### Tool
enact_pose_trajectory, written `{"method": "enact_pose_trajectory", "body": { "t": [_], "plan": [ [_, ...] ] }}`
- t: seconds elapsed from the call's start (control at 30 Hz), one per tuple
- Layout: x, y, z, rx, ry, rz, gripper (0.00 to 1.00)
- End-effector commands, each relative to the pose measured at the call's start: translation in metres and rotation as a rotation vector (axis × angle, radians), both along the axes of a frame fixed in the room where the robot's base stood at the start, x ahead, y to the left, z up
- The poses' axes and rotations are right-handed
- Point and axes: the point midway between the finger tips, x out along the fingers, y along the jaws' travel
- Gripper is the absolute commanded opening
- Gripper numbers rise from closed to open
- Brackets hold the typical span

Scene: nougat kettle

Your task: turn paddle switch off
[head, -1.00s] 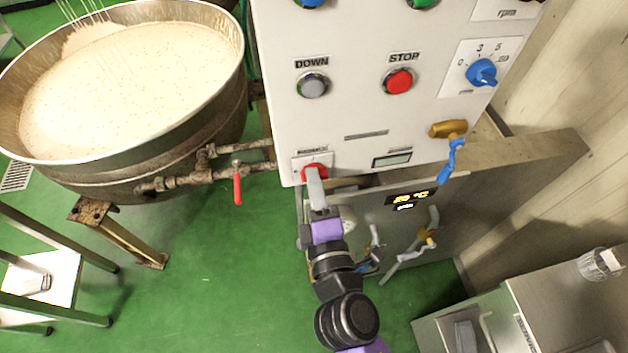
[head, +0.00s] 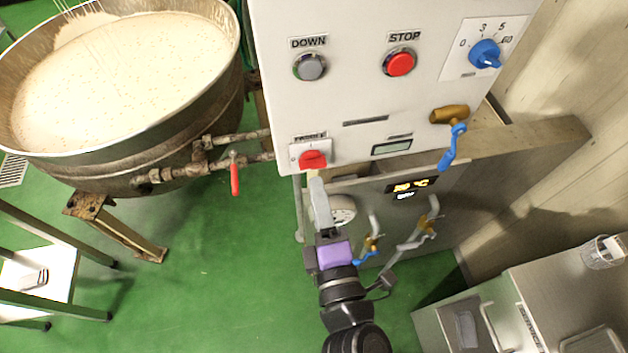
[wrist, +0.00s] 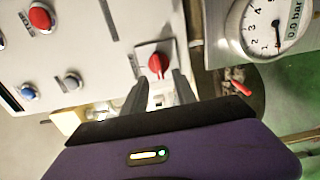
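The paddle switch is a red rotary knob (head: 312,159) on a small white plate at the lower left corner of the control panel. In the head view its grip looks roughly level, but its exact setting is too small to read. It also shows in the wrist view (wrist: 157,64), just beyond my fingertips. My gripper (head: 317,186) is just below the knob and appears apart from it. In the wrist view its two dark fingers (wrist: 160,84) are parted with nothing held between them.
The panel (head: 350,95) also carries a grey DOWN button (head: 310,67), a red STOP button (head: 399,62) and a blue dial (head: 485,54). A red-handled valve (head: 235,178) and the kettle (head: 190,115) are left. A pressure gauge (wrist: 268,26) is close by.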

Motion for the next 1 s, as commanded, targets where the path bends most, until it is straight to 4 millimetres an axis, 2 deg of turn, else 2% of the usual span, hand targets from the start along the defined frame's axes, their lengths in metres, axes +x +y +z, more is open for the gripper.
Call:
{"method": "enact_pose_trajectory", "body": {
  "t": [0.1,0.23,0.83,0.93,1.0],
  "plan": [
    [-0.013,-0.004,-0.002,0.000,0.001,-0.001,0.34],
    [-0.019,-0.006,-0.001,0.000,0.000,-0.001,0.34],
    [-0.020,-0.006,0.000,0.004,0.001,0.000,0.34],
    [-0.021,-0.002,0.002,0.052,0.007,0.016,0.34],
    [-0.024,0.005,0.009,0.154,0.023,0.051,0.34]
  ]
}}
